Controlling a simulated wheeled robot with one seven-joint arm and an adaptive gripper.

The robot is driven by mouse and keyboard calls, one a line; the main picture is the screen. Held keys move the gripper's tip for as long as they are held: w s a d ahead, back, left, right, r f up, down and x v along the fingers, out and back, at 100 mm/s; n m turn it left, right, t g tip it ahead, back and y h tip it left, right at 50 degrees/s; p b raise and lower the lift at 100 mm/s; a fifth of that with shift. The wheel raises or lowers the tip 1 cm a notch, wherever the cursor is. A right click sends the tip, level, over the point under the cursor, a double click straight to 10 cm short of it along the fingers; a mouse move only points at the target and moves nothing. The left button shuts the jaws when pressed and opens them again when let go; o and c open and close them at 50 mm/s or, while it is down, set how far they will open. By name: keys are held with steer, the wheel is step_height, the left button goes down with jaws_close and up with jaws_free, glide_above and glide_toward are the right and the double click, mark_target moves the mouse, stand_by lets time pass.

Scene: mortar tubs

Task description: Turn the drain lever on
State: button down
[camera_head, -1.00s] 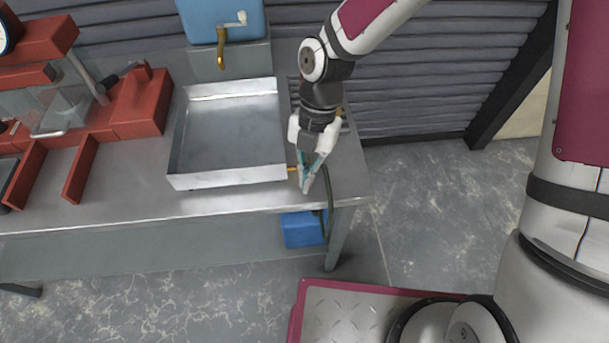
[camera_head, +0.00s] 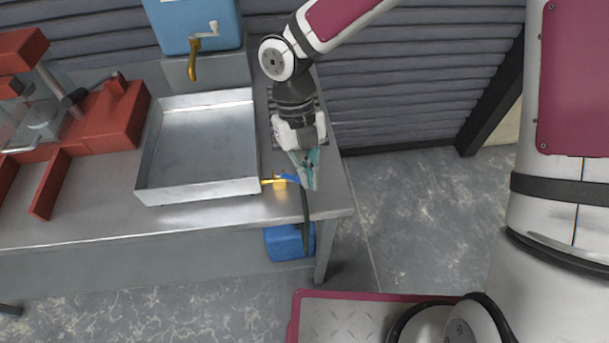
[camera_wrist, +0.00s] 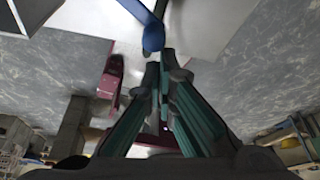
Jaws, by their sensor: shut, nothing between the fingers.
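The drain lever (camera_head: 291,178) is a small blue handle on a brass-yellow valve (camera_head: 279,183) at the front right corner of the metal tray (camera_head: 200,192). My gripper (camera_head: 309,184) is shut and empty, pointing down just right of the lever. Whether it touches the lever is unclear in the head view. In the wrist view, the blue lever end (camera_wrist: 153,38) shows just beyond my closed teal fingertips (camera_wrist: 160,60). The dark green hose (camera_head: 305,215) hangs from the valve area over the table edge, its top partly hidden by my gripper.
The metal table (camera_head: 100,222) ends just right of my gripper. A blue container (camera_head: 288,243) sits below the table's right end. Floor to the right is clear.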

steer(key=shift+w+d, duration=0.25)
steer(key=shift+w, duration=0.35)
steer(key=shift+a, duration=0.15)
stand_by(1.1)
steer(key=shift+w+a+b, duration=0.1)
steer(key=shift+a+b, duration=0.2)
steer(key=shift+a, duration=0.4)
steer(key=shift+a, duration=0.1)
steer(key=shift+r, duration=0.1)
